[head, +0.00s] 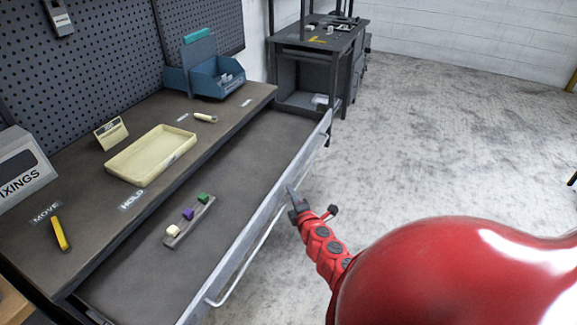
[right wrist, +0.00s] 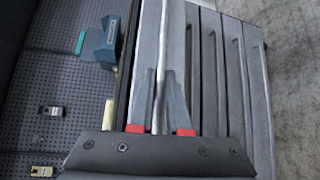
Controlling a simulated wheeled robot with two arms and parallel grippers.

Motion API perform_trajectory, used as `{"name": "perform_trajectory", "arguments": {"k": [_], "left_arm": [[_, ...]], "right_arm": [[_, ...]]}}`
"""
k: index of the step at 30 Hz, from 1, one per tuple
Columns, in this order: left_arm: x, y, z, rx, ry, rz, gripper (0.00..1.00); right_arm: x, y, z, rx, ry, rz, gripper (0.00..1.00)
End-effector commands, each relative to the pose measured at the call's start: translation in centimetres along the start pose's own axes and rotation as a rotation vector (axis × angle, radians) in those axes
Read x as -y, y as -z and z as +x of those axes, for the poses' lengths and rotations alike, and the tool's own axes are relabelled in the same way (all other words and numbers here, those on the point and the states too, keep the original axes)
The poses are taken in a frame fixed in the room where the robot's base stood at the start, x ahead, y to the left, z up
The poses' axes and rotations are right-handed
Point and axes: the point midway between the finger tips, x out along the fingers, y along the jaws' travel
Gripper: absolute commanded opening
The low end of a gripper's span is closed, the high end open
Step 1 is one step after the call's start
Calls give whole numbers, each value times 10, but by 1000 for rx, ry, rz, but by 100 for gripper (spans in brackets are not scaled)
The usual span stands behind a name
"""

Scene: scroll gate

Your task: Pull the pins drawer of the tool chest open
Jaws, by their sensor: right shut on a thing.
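The pins drawer (head: 250,160) is pulled out from under the worktop, and its grey inside shows in the head view. A long pale handle bar (head: 240,272) runs along its front. My right gripper (head: 292,193) is at the front of the drawer, towards its far part. In the right wrist view my right gripper (right wrist: 160,75) has the handle bar (right wrist: 162,45) between its two fingers and is shut on it. A small rack with a white, a purple and a green pin block (head: 189,220) lies in the drawer. My left gripper is out of view.
The worktop (head: 85,215) holds a cream tray (head: 150,155), a yellow marker-like piece (head: 60,234), a pale cylinder (head: 205,117), a blue bin (head: 218,78) and a FIXINGS box (head: 22,170). A dark bench (head: 320,55) stands behind.

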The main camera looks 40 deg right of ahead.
Motion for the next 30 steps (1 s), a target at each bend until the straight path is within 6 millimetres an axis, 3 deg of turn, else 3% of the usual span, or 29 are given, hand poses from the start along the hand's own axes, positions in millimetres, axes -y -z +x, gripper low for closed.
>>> {"name": "perform_trajectory", "arguments": {"k": [18,19,23,30], "left_arm": [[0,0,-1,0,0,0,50],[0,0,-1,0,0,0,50],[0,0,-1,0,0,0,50],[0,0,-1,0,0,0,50]], "right_arm": [[2,-6,-4,6,2,-1,0],[2,-6,-4,6,2,-1,20],[2,-6,-4,4,1,-1,44],[1,-5,-4,1,0,-1,45]]}}
